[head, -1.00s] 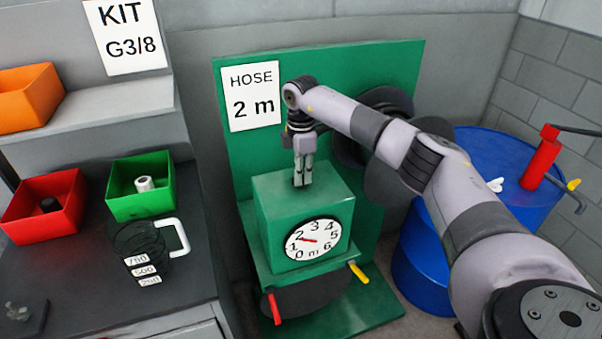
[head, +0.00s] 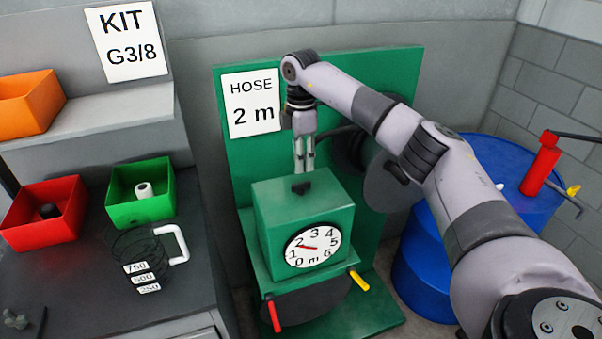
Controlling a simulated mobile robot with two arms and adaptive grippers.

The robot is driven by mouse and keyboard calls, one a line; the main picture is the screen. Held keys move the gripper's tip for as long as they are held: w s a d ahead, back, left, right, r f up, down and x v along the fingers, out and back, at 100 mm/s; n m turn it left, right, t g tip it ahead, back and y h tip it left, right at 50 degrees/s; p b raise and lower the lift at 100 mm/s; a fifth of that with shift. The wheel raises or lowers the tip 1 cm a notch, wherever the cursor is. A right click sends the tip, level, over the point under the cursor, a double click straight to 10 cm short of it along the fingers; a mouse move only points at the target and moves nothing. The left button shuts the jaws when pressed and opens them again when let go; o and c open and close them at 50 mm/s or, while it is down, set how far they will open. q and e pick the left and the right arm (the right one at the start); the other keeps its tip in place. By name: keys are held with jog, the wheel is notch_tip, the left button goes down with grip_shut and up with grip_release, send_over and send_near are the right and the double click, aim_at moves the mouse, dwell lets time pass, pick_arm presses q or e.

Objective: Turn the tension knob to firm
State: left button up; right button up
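A small black knob (head: 301,187) sits on top of the green box (head: 275,212) of the hose machine. No marking for firm is readable beside it, so I cannot tell its setting. My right gripper (head: 304,170) points down just above the knob, clear of it. Its two fingers look slightly apart, with nothing between them. My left gripper is not in view. The round white dial (head: 313,245) on the box's front has numbers 0 to 6 m and a red needle near 2.
A red lever (head: 273,315) and a yellow lever (head: 358,281) stick out below the box. A dark reel (head: 385,185) is partly behind my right arm. A blue drum (head: 425,262) stands at right. The bench at left holds a red bin (head: 68,222), a green bin (head: 140,210) and a jug (head: 140,262).

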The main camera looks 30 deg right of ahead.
jog(key=shift+r, duration=2.4)
